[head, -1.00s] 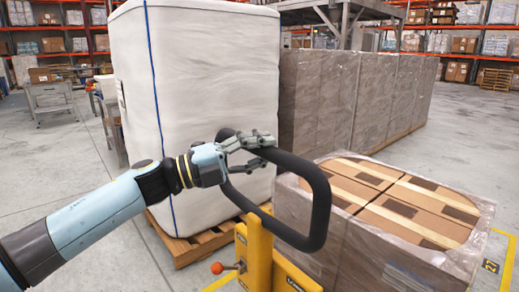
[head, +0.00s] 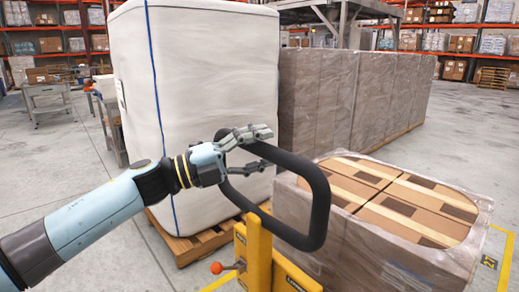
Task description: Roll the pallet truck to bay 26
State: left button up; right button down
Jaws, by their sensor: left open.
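The pallet truck shows as a yellow mast (head: 258,255) with a black loop handle (head: 318,215) and a red-knobbed lever. It stands in front of a tall white wrapped load (head: 200,80) on a wooden pallet (head: 200,242). My left gripper (head: 268,148) is open at the top left of the handle loop. Its fingers are spread, one above and one below the upper bar, and part of the bar is hidden behind them. I cannot tell if they touch it. My right gripper is out of view. I see no sign that clearly reads 26.
A wrapped stack of cartons (head: 400,205) stands close on the right of the truck. Behind it is a row of grey wrapped loads (head: 350,95).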

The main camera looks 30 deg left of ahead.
pick_arm(q)
jog(key=shift+s, duration=0.1)
jog(key=v, duration=1.2)
jog(key=shift+f, duration=0.1)
